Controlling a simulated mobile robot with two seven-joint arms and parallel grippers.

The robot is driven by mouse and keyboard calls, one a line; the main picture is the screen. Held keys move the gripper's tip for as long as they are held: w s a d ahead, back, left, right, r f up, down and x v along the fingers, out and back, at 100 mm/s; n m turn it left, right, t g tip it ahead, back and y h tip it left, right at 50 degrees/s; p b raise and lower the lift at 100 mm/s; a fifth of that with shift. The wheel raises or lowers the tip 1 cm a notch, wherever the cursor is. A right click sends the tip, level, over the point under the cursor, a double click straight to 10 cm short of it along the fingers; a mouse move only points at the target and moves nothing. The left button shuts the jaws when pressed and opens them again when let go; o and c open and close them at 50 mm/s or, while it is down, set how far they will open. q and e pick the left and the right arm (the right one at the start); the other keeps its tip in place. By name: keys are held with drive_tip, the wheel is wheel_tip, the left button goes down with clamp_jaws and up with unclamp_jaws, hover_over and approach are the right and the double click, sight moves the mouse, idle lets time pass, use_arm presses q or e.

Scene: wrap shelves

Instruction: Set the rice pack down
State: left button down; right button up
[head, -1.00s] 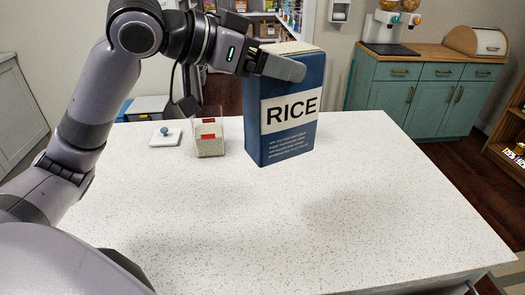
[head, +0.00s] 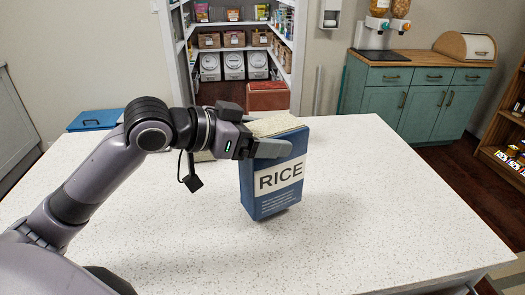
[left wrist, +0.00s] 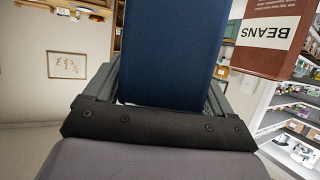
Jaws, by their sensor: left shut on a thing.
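The rice pack (head: 276,180) is a tall blue box with a white RICE label and an open, pale top. My left gripper (head: 268,148) is shut on its upper part, with one finger across the front face. The pack is nearly upright, over the middle of the white speckled counter (head: 370,200). A shadow lies by its base; whether it touches the counter I cannot tell. In the left wrist view the blue pack (left wrist: 172,50) fills the space between the fingers. My right gripper is not in view.
The counter is clear to the right and in front. A brown BEANS pack (left wrist: 268,38) shows in the left wrist view.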

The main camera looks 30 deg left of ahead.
use_arm(q)
drive_tip(key=shift+f, duration=1.5)
unclamp_jaws()
drive_tip(key=shift+f, duration=0.2)
drive_tip(key=b+v, duration=0.3)
drive_tip(key=v, duration=0.9)
drive_tip(key=shift+b, duration=0.4)
drive_tip(key=shift+r, duration=0.15)
drive_tip(key=shift+s+d, duration=0.1)
